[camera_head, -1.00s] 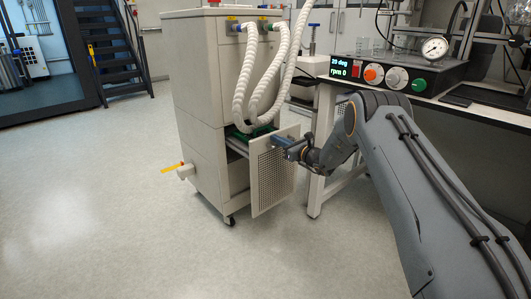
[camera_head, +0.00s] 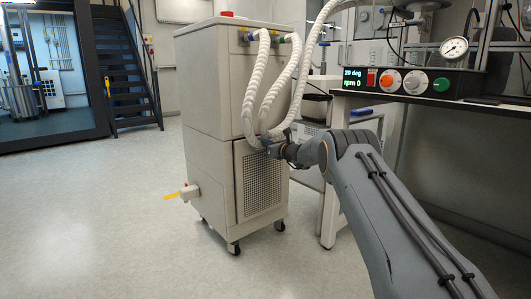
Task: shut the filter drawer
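The filter drawer (camera_head: 262,185) is the perforated front panel low on the beige cabinet (camera_head: 208,85). Its panel now sits against the cabinet front, and no gap shows along the edge that I can see. My gripper (camera_head: 270,148) is at the panel's upper edge, just below the white hoses. It appears to touch or nearly touch the panel there. The fingertips are small and dark, and I cannot tell whether they are open or shut.
Two white corrugated hoses (camera_head: 257,85) hang down the cabinet front close to my gripper. A bench with a control box (camera_head: 408,82) stands at the right. A white valve with a yellow handle (camera_head: 183,193) sticks out at the cabinet's left. The floor at left is clear.

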